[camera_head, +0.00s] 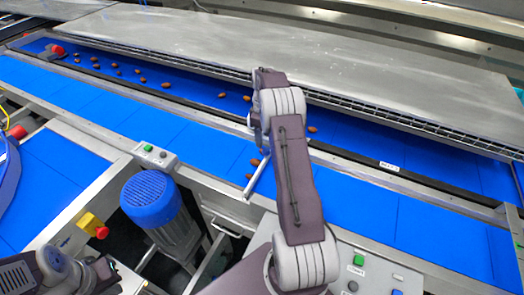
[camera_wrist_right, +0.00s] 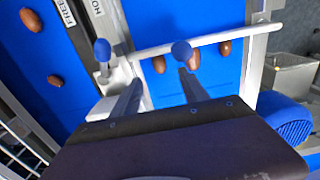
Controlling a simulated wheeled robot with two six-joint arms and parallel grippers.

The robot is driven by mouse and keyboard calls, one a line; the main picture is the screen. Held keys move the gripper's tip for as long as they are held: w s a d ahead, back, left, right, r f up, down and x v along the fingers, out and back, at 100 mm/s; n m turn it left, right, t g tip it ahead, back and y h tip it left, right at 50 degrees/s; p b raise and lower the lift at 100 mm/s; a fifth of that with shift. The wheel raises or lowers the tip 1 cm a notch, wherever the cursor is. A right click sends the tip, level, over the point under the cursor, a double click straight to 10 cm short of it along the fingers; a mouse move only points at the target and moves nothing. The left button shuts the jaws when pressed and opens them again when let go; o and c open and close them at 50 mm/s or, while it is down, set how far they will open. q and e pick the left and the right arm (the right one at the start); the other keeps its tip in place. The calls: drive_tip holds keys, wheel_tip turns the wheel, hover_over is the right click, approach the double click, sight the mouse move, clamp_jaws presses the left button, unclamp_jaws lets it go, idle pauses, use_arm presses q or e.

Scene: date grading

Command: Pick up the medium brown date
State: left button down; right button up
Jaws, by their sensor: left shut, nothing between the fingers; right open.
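Several brown dates lie on the blue belts; their shades look alike, so I cannot tell which is the medium brown one. Near my right gripper (camera_head: 256,139), one date (camera_head: 254,162) and another date (camera_head: 248,176) lie on the near belt. The right wrist view shows a date (camera_wrist_right: 158,64), a second (camera_wrist_right: 194,62) partly behind a fingertip, and a third (camera_wrist_right: 225,47). My right gripper (camera_wrist_right: 141,51) is open and empty, its blue-tipped fingers apart above the belt area. My left gripper (camera_head: 104,270) is shut and empty at the lower left, away from the dates.
A pale diverter bar (camera_wrist_right: 205,41) crosses near the right fingers. More dates (camera_head: 141,80) lie along the far belt (camera_head: 200,85), beside a steel cover (camera_head: 400,90). A blue motor (camera_head: 150,195) stands in front of the near belt. The near belt's right stretch is clear.

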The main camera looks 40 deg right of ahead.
drive_tip(key=shift+d+f, duration=0.2)
drive_tip(key=shift+f, duration=0.45)
drive_tip(key=shift+d+f, duration=0.15)
drive_tip(key=shift+f, duration=0.45)
drive_tip(key=f, duration=0.2)
drive_tip(key=a+f+p, duration=0.1)
drive_tip(key=f, duration=0.1)
drive_tip(key=shift+w+f+p, duration=0.1)
drive_tip(key=shift+f+p, duration=0.15)
drive_tip(key=shift+p, duration=0.05)
drive_tip(key=shift+d+f, duration=0.2)
drive_tip(key=shift+f, duration=0.05)
use_arm(q)
drive_tip(key=shift+d+r, duration=0.2)
drive_tip(key=shift+r, duration=0.7)
use_arm(e)
drive_tip(key=shift+a+r, duration=0.1)
drive_tip(key=c, duration=0.9)
